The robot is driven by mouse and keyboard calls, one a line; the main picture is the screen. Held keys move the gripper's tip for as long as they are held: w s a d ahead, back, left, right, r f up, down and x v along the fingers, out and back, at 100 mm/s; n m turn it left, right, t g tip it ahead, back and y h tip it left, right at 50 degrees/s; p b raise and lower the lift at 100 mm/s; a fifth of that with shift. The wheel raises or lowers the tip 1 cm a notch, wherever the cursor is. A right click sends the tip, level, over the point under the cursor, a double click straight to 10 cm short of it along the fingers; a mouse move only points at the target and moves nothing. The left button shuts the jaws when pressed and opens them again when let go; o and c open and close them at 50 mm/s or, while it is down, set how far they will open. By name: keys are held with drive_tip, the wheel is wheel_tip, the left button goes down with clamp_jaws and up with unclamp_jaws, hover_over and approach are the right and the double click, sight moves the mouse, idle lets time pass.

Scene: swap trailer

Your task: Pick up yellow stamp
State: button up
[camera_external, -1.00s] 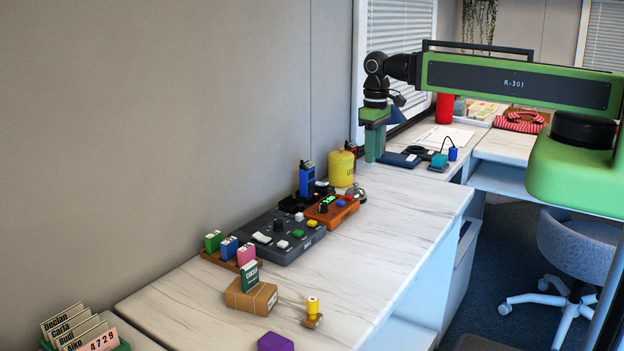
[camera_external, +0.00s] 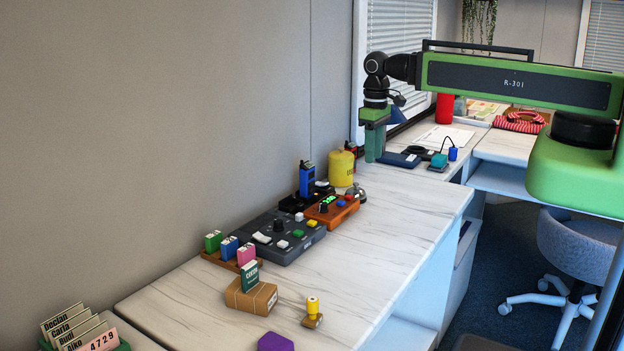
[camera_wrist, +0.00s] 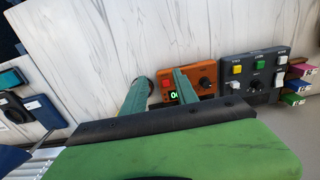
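The yellow stamp (camera_external: 312,303) stands upright on a small brown block near the front edge of the white counter in the external view. It does not show in the wrist view. My gripper (camera_external: 375,148) hangs in the air at the far end of the counter, well away from the stamp. In the wrist view its two green fingers (camera_wrist: 162,78) are apart, with nothing held between them.
A brown box (camera_external: 250,297) with a green packet on it stands left of the stamp. A purple block (camera_external: 276,342) lies nearer. A grey button panel (camera_external: 282,238), an orange control box (camera_external: 331,210) and a yellow canister (camera_external: 341,168) line the wall. The counter's right side is clear.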

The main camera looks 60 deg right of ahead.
drive_tip(key=shift+o, duration=1.4)
